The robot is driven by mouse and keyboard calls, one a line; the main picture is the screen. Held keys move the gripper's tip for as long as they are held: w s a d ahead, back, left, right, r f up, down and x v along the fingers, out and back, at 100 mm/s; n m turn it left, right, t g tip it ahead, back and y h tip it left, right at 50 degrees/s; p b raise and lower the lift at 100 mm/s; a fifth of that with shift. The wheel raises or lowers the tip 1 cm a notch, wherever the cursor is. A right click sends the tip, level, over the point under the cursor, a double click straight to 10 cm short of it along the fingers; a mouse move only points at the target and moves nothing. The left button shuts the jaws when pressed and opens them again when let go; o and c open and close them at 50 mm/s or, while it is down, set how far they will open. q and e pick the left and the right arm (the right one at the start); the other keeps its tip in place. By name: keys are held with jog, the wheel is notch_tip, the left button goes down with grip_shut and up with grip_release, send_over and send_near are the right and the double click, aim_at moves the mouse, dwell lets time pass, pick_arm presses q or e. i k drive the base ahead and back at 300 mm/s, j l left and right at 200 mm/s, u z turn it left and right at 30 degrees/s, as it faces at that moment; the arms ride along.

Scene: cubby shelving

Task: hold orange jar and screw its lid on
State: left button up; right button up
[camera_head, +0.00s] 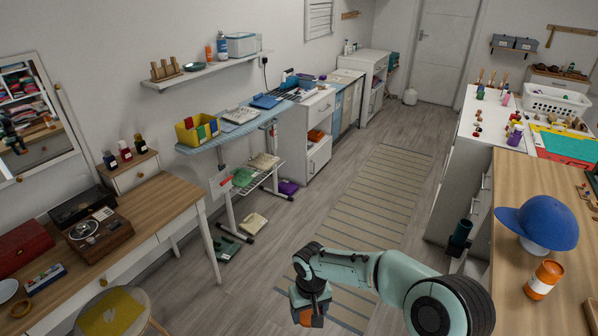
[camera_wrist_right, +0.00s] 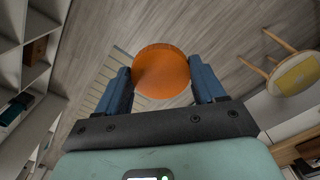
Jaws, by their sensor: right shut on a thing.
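An orange jar (camera_head: 543,280) with a white band stands upright on the wooden worktop at the right, in front of a blue cap. Whether its top is open cannot be told. My right gripper (camera_head: 311,307) is low over the floor in the middle of the head view, well left of the jar. In the right wrist view its two blue fingers are shut on a round orange piece that looks like a lid (camera_wrist_right: 161,72). The rest of this piece's shape is partly hidden by the fingers. My left gripper is out of view.
The floor with a striped rug (camera_head: 360,200) between is clear.

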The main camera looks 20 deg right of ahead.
aim_at(547, 275)
jog(key=i+z, duration=0.2)
jog(key=z, duration=0.25)
jog(key=i+j+z, duration=0.1)
jog(key=i+z, duration=0.15)
jog(key=z, duration=0.15)
jog(key=i+j+z, duration=0.15)
jog(key=z, duration=0.3)
jog(key=i+j+z, duration=0.1)
jog(key=z, duration=0.3)
jog(key=i+j+z, duration=0.2)
jog(key=z, duration=0.25)
jog(key=i+j+z, duration=0.1)
jog(key=z, duration=0.3)
jog(key=i+j+z, duration=0.15)
jog(key=j+z, duration=0.2)
jog(key=z, duration=0.15)
jog(key=j+z, duration=0.45)
jog(key=i+j+z, duration=0.1)
jog(key=j+z, duration=0.4)
jog(key=j, duration=0.2)
